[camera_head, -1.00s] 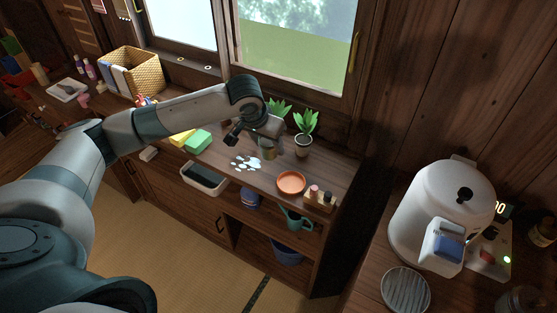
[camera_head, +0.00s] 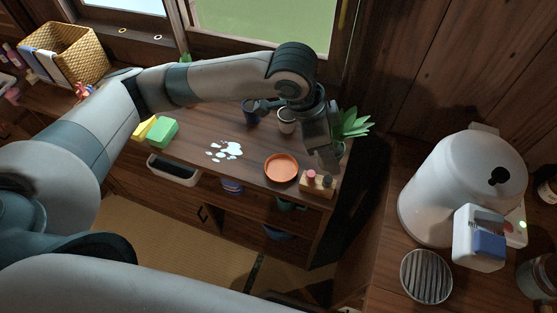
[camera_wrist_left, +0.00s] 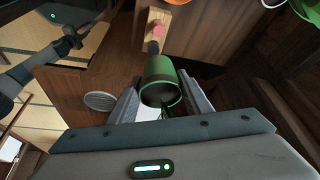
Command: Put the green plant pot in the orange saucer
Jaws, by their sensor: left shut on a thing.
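The green plant pot (camera_head: 340,151) hangs from my left gripper (camera_head: 322,150), right of and behind the orange saucer in the head view. Leaves (camera_head: 352,122) stick out beside the gripper. In the left wrist view the pot (camera_wrist_left: 158,72) lies between the two fingers of my left gripper (camera_wrist_left: 160,100), which is shut on it. The orange saucer (camera_head: 281,167) lies empty on the counter near its front edge; the pot is apart from it. A sliver of the saucer shows at the top of the left wrist view (camera_wrist_left: 178,2). My right gripper (camera_wrist_left: 70,37) appears small at upper left there, jaws unclear.
A large white appliance (camera_head: 460,190) stands right.

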